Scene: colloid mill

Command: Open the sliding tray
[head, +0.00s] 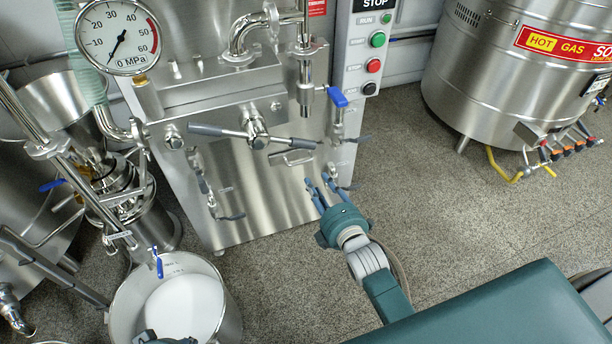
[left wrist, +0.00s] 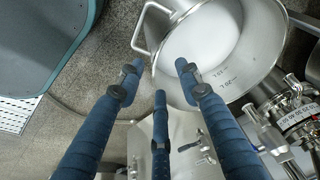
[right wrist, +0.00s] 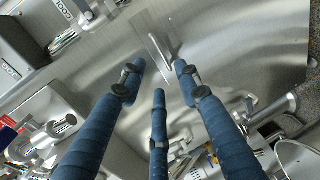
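The sliding tray (head: 292,159) appears as a small flat panel with a bar handle on the front of the steel machine. It looks flush with the front. The right wrist view shows the panel and handle (right wrist: 154,52) just beyond the fingertips. My right gripper (head: 323,187) is below and right of the tray in the head view. Its blue fingers (right wrist: 159,76) are spread, empty and apart from the handle. My left gripper (left wrist: 158,76) is open and empty near the pot; in the head view only a part shows at the bottom edge.
A steel pot (head: 228,297) with white contents stands on the floor at the lower left. Valve levers (head: 215,131) stick out above the tray. A button panel (head: 375,50) and a hot gas tank (head: 470,75) stand to the right. The speckled floor at right is clear.

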